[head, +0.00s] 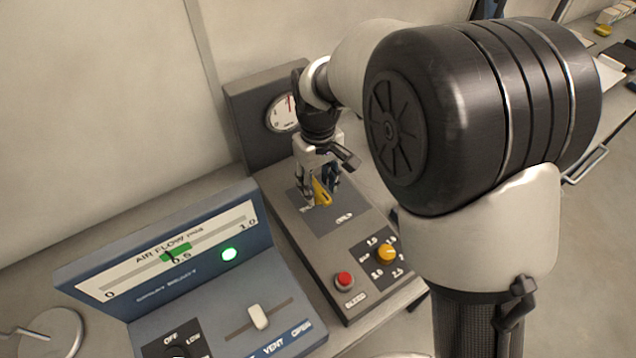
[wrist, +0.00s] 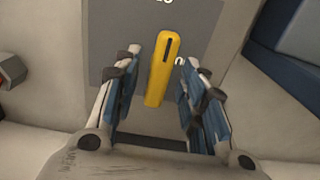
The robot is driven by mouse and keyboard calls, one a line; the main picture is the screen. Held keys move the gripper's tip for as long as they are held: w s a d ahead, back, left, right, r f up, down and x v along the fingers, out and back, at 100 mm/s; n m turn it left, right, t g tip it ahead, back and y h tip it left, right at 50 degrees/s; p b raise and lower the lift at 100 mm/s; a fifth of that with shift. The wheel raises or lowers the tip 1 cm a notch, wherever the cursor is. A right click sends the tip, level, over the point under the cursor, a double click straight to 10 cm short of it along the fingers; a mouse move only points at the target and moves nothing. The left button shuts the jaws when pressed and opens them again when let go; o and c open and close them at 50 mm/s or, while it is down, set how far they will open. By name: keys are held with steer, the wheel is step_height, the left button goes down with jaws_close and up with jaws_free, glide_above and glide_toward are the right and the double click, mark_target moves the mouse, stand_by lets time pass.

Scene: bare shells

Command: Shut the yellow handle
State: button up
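The yellow handle (head: 322,192) stands on the dark panel of a grey console in the head view. In the wrist view the yellow handle (wrist: 163,68) is a long bar with a dark slot near its upper end. My gripper (head: 320,188) is at the handle, pointing down. In the wrist view my gripper (wrist: 158,82) is open, with one blue-padded finger on each side of the handle and visible gaps between. The handle's base and most of the lettering beside it are hidden.
The console carries a round gauge (head: 284,112), an orange knob (head: 386,253) and a red button (head: 344,280). A wall is behind.

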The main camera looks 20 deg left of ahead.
jaws_close()
stand_by(0.3)
steer(key=shift+r+m+p, duration=0.1)
steer(key=shift+m+p, duration=0.25)
steer(key=shift+m, duration=0.05)
steer(key=m+p, duration=0.2)
steer(key=m, duration=0.1)
steer(key=shift+r+m+p, duration=0.1)
steer(key=shift+m+p, duration=0.2)
steer(key=shift+m, duration=0.1)
steer(key=m+p, duration=0.2)
steer(key=m, duration=0.2)
steer(key=m+p, duration=0.2)
steer(key=m, duration=0.2)
steer(key=shift+m, duration=0.4)
steer(key=m+p, duration=0.1)
steer(key=m, duration=0.3)
steer(key=shift+m, duration=0.4)
